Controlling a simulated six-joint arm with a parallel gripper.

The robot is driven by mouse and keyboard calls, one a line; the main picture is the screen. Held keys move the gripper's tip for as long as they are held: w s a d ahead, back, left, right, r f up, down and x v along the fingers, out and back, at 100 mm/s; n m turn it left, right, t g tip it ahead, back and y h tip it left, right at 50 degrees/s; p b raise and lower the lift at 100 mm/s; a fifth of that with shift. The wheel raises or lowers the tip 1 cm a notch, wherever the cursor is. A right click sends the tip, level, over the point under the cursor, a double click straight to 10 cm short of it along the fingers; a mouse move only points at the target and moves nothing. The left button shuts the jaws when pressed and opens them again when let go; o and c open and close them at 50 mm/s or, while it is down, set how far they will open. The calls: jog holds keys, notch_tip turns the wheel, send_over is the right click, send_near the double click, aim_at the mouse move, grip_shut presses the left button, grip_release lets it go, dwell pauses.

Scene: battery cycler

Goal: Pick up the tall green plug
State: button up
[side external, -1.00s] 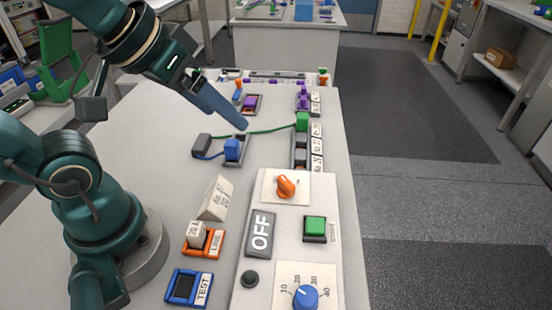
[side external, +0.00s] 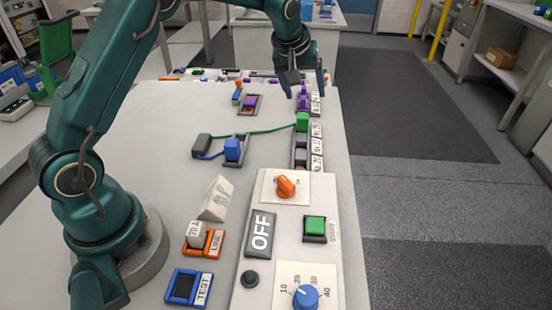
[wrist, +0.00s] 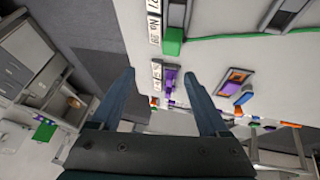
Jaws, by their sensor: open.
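The green plug (side external: 302,121) is an upright block in the dark socket strip right of the table's middle, with a green cable running left from it. It also shows in the wrist view (wrist: 172,42), at the top, beyond the fingertips. My gripper (side external: 305,92) is open and empty, at the far right part of the table. Its fingers (wrist: 162,82) are spread wide in the wrist view. It is beyond the green plug in the side view and apart from it, close to the purple plug (side external: 303,103). I cannot tell its exact height.
Labelled sockets (side external: 316,135) line the strip. A blue plug (side external: 232,150) with a blue cable and a dark grey block (side external: 202,144) stand to the left. A purple and orange socket (side external: 250,103) is farther back. The control panel (side external: 243,290) with knobs lies in front.

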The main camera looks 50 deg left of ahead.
aim_at(302, 116)
jog(key=shift+g, duration=0.5)
jog(key=f, duration=0.4)
jog(key=shift+s+a+f, duration=0.2)
jog(key=shift+a+f, duration=0.05)
jog(key=shift+a, duration=0.15)
jog(key=shift+x, duration=2.2)
jog(key=shift+w, duration=0.1)
grip_shut()
